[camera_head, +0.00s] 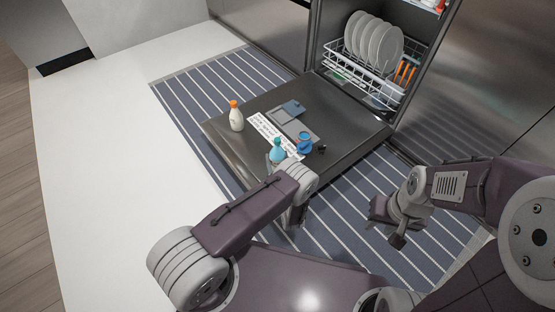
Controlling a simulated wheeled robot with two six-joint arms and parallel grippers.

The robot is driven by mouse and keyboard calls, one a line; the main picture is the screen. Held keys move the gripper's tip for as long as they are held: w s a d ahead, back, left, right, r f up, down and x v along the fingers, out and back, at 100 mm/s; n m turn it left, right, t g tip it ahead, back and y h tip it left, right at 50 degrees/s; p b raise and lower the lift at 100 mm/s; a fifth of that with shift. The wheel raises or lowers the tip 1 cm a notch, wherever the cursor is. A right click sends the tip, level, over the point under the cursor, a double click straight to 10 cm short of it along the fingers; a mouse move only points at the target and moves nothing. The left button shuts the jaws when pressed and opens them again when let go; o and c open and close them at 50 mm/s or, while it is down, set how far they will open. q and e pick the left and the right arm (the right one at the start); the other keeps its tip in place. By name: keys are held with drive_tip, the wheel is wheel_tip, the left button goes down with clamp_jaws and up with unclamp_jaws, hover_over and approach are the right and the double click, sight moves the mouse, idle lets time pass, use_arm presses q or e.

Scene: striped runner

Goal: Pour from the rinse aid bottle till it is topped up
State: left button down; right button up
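A small blue bottle with a teal top (277,153), likely the rinse aid bottle, is upright over the near part of the open dishwasher door (222,132). My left gripper (273,164) is right at its lower part, mostly hidden behind my wrist, so its grip cannot be made out. A grey dispenser panel (300,126) with a blue-grey flap (292,107) is set in the door beyond. A blue round piece (305,144) and a small black cap (321,149) are right of the bottle. My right gripper (385,223) is open and empty over the runner.
A white bottle with an orange cap (236,116) stands on the door's left part. A white label (272,134) with print lies beside the dispenser. The rack (345,72) behind holds several plates (373,43). The striped runner (200,90) surrounds the door; the pale floor left is clear.

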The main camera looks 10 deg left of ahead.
sight(279, 157)
use_arm(q)
wheel_tip(279, 157, up, 4)
drive_tip(key=p, duration=0.3)
drive_tip(key=shift+r+p, duration=0.2)
drive_tip(key=shift+p, duration=0.1)
drive_tip(key=d+r+p, duration=0.4)
drive_tip(key=d+r, duration=0.2)
drive_tip(key=d, duration=0.5)
drive_tip(key=shift+d+r+p, duration=0.25)
drive_tip(key=shift+d+p, duration=0.1)
drive_tip(key=shift+s, duration=0.1)
